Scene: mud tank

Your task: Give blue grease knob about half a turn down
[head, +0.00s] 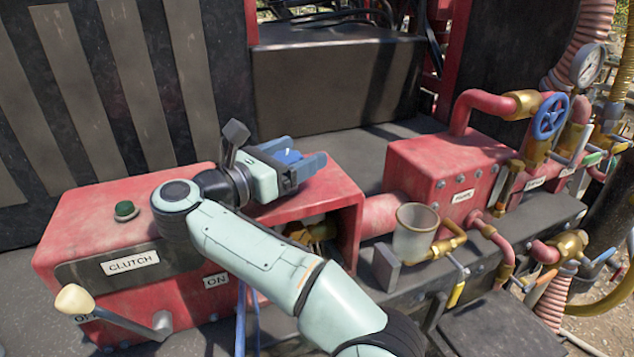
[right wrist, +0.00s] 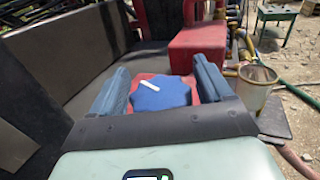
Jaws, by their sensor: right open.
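The blue grease knob (right wrist: 160,94) is a lobed blue knob with a white mark on top. In the right wrist view it sits between the two blue fingers of my right gripper (right wrist: 160,92), with a gap visible on each side. In the head view the knob (head: 288,156) shows partly between the fingers of my right gripper (head: 300,163), above the red clutch housing (head: 90,215). The right gripper is open around the knob. The underside of the knob is hidden by the gripper and wrist. My left gripper is not in view.
A cream-tipped clutch lever (head: 75,299) sticks out at the front left. A green button (head: 125,209) is on the housing. A translucent cup (head: 414,232), a red pump box (head: 450,165) and a blue valve wheel (head: 550,116) stand to the right.

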